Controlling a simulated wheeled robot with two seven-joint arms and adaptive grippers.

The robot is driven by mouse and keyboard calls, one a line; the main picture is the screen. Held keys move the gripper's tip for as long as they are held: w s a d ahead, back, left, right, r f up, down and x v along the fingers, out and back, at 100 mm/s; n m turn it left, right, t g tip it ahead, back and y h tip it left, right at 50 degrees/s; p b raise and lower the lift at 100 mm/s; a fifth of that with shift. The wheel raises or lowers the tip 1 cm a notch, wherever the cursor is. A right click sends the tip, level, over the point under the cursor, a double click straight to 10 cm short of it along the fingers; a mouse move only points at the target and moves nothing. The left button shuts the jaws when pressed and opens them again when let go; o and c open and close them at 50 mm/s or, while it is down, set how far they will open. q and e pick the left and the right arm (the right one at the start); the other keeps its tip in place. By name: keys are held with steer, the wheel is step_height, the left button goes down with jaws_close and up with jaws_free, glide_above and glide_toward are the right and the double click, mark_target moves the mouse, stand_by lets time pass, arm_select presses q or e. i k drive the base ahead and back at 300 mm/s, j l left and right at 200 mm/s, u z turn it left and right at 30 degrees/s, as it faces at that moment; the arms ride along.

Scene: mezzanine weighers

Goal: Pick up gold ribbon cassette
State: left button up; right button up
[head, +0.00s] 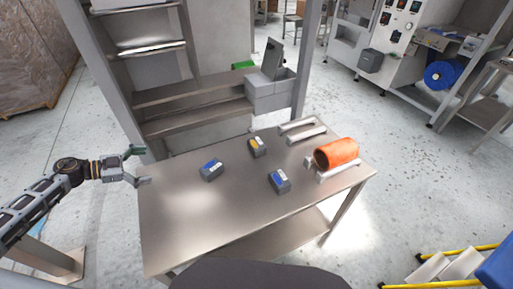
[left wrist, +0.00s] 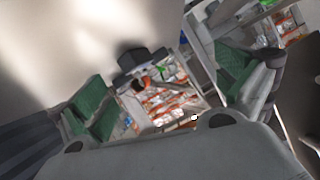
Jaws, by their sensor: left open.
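The gold ribbon cassette (head: 257,147) is a small dark grey block with a gold-yellow label, lying near the middle of the steel table (head: 190,232) toward its back edge. My left gripper (head: 140,166) is open and empty at the table's left edge, well left of all the cassettes. Its green-padded fingers also show spread apart in the left wrist view (left wrist: 165,92), where I make out no cassette. My right gripper is not in view.
An orange roll (head: 337,152) rests on grey supports at the table's right end, with grey bars (head: 306,135) behind it. A shelf rack (head: 190,97) with a grey bin (head: 270,94) stands behind the table. The table's front left is clear.

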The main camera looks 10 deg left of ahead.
mark_target(258, 149)
steer(key=i+l, duration=0.15)
steer(key=l, duration=0.15)
steer(key=i+l, duration=0.1)
steer(key=l, duration=0.25)
steer(key=i+l, duration=0.15)
steer(key=l, duration=0.15)
steer(key=i+l, duration=0.1)
steer(key=l, duration=0.2)
